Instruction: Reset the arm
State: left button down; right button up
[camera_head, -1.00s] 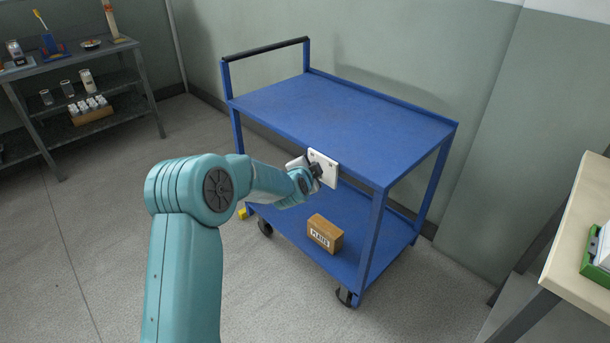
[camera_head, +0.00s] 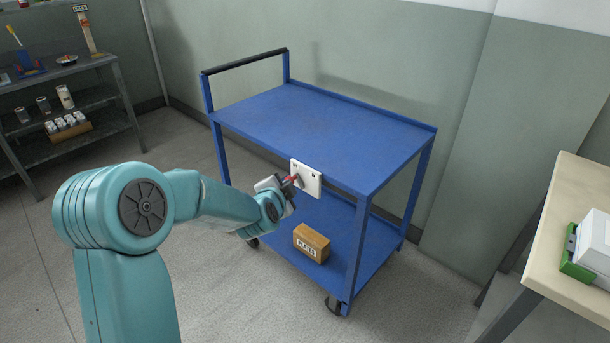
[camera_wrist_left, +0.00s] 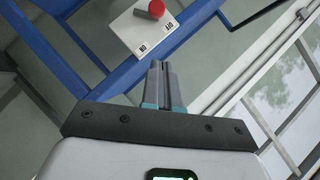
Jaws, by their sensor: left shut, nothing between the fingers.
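A white switch plate (camera_head: 310,183) is fixed to the front edge of the blue cart's top shelf. A red lever (camera_head: 291,178) sticks out of it towards my left gripper (camera_head: 288,187). In the left wrist view the plate (camera_wrist_left: 130,32) has a round red knob (camera_wrist_left: 157,8) and small marks that look like ON and OFF. There my left gripper (camera_wrist_left: 165,65) has its fingers together with nothing between them, and its tips are just short of the plate and apart from the knob. My right gripper is not in view.
The blue cart (camera_head: 320,122) has an empty top shelf, and a brown labelled box (camera_head: 311,243) stands on its lower shelf. A grey shelf unit (camera_head: 75,115) holds several items at the left. A pale table (camera_head: 560,235) carries a green and white item at the right.

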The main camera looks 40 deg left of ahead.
pick_arm(q)
jog(key=s+d+f+m+g+h+p, duration=0.1)
jog(key=s+d+f+g+h+p, duration=0.15)
jog(key=d+f+p, duration=0.6)
jog(key=s+d+f+m+g+h+p, duration=0.15)
jog(key=s+d+f+h, duration=0.35)
jog(key=d, duration=0.8)
jog(key=s+d+f+n+g, duration=0.2)
jog(key=s+d+n, duration=0.1)
jog(key=s, duration=0.3)
jog(key=s+d+f+n+g+h, duration=0.1)
jog(key=s+d+f+n+g, duration=0.1)
jog(key=s, duration=0.5)
jog(key=s+d+f+n+g+h, duration=0.1)
jog(key=s+d+f+n+g, duration=0.1)
jog(key=s+d+n, duration=0.3)
jog(key=shift+s+d+f+n+g+p, duration=0.25)
jog(key=shift+s+d+n+g+p, duration=0.15)
jog(key=shift+s+d+g, duration=0.35)
